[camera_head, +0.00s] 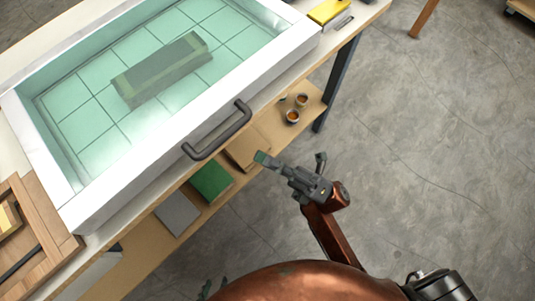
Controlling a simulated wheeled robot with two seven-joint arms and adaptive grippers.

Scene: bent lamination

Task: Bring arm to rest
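My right gripper (291,160) is in the middle of the view, in front of the bench's lower shelf. Its copper arm comes up from the lower right. Its fingers are spread apart with nothing between them; one has a green tip. At the bottom edge, left of my copper body, two small dark-green tips show, apparently of my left gripper (214,287). The rest of it is hidden, so its opening cannot be told. A white-rimmed tank (263,58) with a tiled floor stands on the bench and holds a long greenish block (162,70).
A dark handle (218,131) juts from the tank's front. The lower shelf (148,257) holds a green box (211,181), a grey panel (177,213) and small cups (293,116). A wooden frame (50,217) lies left; a yellow item (328,11) sits top right. Open floor lies right.

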